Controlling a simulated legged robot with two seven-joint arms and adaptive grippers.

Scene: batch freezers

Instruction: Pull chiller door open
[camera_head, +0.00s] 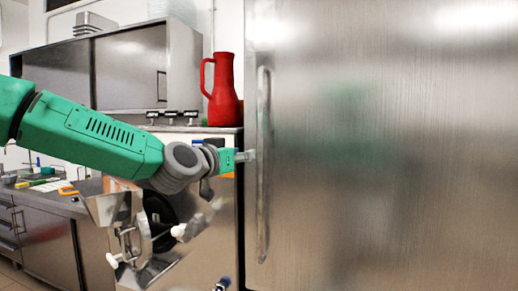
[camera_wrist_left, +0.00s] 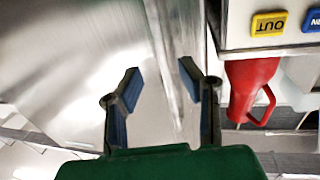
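The chiller door (camera_head: 390,150) is a large brushed-steel panel filling the right of the head view; it looks closed. Its long vertical handle (camera_head: 263,215) runs near the door's left edge. My left gripper (camera_head: 248,156) is at the handle's left side, around mid-height. In the left wrist view, its two blue-padded fingers (camera_wrist_left: 160,78) are apart, with a narrow vertical strip of steel, apparently the handle or door edge, showing between them. The door surface (camera_wrist_left: 70,60) fills the left of that view. I cannot tell whether the fingers touch the handle. My right gripper is not in view.
A red jug (camera_head: 224,92) stands on a surface just left of the door. A steel machine with a hopper (camera_head: 110,207) is below my left arm. Steel wall cabinets (camera_head: 130,68) and a counter (camera_head: 45,200) are at the left.

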